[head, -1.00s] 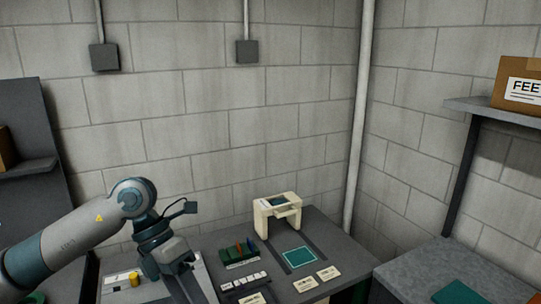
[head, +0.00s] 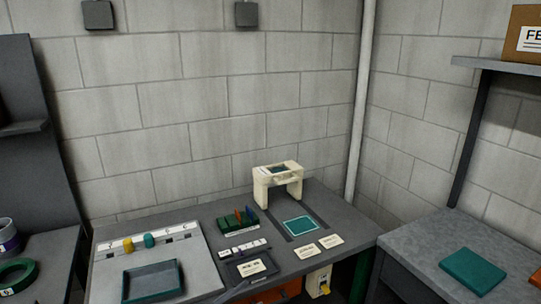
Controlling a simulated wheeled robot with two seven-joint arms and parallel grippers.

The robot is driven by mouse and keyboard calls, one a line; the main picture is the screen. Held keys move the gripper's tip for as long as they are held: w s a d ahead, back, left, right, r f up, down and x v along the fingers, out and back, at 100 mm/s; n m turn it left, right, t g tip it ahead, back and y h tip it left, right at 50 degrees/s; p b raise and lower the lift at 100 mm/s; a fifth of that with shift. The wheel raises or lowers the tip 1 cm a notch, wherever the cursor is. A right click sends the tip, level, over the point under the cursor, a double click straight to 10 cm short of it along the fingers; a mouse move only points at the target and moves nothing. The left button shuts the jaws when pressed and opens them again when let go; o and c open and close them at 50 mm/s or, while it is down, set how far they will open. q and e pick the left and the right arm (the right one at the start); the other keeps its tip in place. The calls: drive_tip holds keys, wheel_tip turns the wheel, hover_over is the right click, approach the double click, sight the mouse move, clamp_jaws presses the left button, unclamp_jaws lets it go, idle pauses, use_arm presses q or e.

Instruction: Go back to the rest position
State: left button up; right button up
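Neither of my grippers shows in the head view now, and no arm is visible over the bench (head: 215,218). A pale board (head: 205,262) on the bench's left part carries a yellow piece (head: 128,244) and a teal piece (head: 150,240) along its back strip. A shallow dark tray (head: 153,268) lies at the front of this board and looks empty. A cream arch-shaped stand (head: 262,188) stands upright at the back right of the bench. A teal square (head: 300,225) lies flat in front of it.
A green rack (head: 236,222) holds several coloured pieces. White labels (head: 306,251) lie near the front edge. A side table (head: 420,252) at right bears a teal block (head: 472,270). A shelf (head: 490,63) with a cardboard box (head: 522,32) overhangs it. Green tape (head: 16,276) is at left.

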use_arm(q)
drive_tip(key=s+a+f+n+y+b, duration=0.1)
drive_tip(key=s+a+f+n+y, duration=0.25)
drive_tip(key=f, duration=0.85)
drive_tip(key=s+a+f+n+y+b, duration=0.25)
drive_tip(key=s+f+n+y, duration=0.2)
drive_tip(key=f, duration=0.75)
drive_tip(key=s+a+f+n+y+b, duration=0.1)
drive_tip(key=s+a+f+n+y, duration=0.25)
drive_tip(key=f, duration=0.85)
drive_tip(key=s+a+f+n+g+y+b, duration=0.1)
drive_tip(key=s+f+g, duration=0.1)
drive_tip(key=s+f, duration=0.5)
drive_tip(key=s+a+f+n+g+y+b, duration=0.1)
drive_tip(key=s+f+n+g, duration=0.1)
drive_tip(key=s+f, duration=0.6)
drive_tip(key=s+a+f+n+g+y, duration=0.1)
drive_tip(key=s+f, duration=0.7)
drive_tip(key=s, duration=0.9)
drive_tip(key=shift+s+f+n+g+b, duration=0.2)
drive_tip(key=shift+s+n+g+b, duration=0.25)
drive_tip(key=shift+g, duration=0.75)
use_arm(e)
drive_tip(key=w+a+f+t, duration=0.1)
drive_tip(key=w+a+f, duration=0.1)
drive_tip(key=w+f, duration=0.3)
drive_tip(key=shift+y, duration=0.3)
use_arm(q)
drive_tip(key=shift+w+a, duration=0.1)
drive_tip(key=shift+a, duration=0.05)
